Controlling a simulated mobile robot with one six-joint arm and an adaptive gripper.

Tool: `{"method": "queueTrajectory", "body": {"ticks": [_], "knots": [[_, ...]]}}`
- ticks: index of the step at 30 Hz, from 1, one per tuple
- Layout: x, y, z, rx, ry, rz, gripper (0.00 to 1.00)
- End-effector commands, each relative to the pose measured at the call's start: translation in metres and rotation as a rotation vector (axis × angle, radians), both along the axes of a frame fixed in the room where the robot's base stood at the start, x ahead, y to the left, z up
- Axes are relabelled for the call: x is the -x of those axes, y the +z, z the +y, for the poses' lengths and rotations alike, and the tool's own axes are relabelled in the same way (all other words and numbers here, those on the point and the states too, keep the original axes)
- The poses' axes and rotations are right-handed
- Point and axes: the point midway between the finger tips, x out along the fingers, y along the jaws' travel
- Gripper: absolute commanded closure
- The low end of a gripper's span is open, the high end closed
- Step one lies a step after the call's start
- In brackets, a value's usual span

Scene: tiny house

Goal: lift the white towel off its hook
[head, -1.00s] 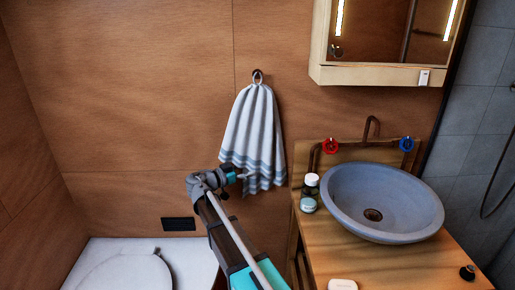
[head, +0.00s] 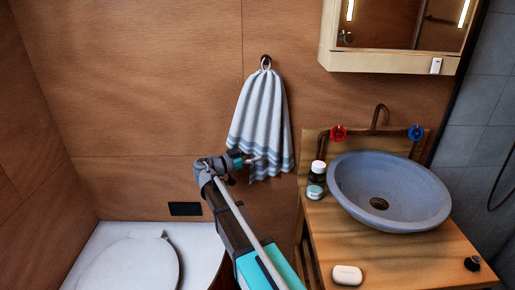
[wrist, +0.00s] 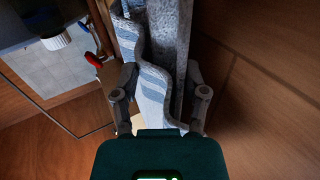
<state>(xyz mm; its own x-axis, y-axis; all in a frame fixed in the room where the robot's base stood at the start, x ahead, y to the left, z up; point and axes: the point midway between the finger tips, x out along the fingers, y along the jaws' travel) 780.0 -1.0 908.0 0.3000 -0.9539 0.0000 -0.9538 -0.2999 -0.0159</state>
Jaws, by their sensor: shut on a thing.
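The white towel (head: 262,112) has blue-grey stripes near its lower edge. In the head view it hangs by a loop from a dark hook (head: 265,60) on the wooden wall. My gripper (head: 250,160) is at the towel's lower part. In the wrist view my gripper (wrist: 160,85) has a finger on each side of the towel (wrist: 155,75) and is shut on its cloth. The hook is not in the wrist view.
A mirror cabinet (head: 385,62) hangs above. A white toilet (head: 130,268) is at lower left.

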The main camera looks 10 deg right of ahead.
Motion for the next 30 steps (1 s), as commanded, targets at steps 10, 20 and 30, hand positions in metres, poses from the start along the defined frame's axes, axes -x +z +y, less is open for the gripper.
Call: {"method": "queueTrajectory", "body": {"ticks": [10, 20, 30], "knots": [[0.0, 0.016, 0.001, 0.001, 0.001, 0.0, 1.0], [0.063, 0.015, 0.011, 0.001, 0.003, 0.0, 1.0], [0.134, 0.015, 0.026, 0.001, 0.003, 0.0, 1.0]]}}
